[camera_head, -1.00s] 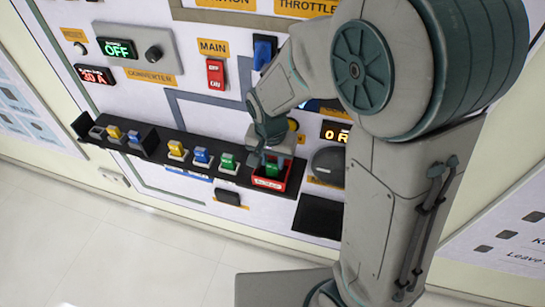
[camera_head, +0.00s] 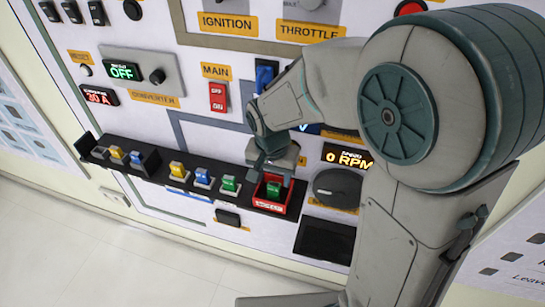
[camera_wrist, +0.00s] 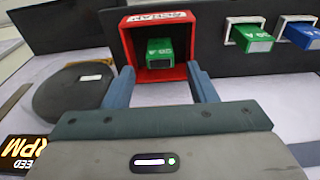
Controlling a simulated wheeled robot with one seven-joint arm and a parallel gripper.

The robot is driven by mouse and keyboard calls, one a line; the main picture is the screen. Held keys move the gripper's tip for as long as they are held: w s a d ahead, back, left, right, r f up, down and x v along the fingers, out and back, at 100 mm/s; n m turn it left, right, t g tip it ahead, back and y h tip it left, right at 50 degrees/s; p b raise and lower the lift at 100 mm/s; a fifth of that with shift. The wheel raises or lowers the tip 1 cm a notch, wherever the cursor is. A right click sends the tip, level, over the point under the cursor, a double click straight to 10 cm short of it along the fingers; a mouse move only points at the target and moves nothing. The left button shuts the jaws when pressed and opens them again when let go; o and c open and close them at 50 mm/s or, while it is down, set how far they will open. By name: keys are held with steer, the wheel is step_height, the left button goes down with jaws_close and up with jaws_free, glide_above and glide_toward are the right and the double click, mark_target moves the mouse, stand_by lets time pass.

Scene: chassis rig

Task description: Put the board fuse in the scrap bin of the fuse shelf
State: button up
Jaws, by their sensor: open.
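The red scrap bin (camera_head: 268,206) is at the right end of the black fuse shelf (camera_head: 222,193). A green fuse (camera_head: 274,189) lies inside it; in the wrist view this fuse (camera_wrist: 160,52) sits within the red walls (camera_wrist: 130,48), apart from my fingers. My gripper (camera_wrist: 160,70) is open and empty, its two fingers spread in front of the bin's mouth. In the head view my gripper (camera_head: 270,172) is just above the bin, partly hidden by my wrist. I cannot read the fuse's marking clearly.
Yellow (camera_head: 179,171), blue (camera_head: 203,177) and green (camera_head: 230,184) fuses stand in holders along the shelf, left of the bin. A round dark knob (camera_head: 336,187) is close to the bin's right.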

step_height(320, 180, up, 9)
steer(key=s, duration=0.1)
steer(key=s+d+n+t, duration=0.1)
steer(key=s+d+n, duration=0.3)
steer(key=s+d, duration=0.7)
steer(key=shift+s+d+t, duration=0.15)
steer(key=shift+d+t, duration=0.15)
steer(key=shift+d, duration=0.3)
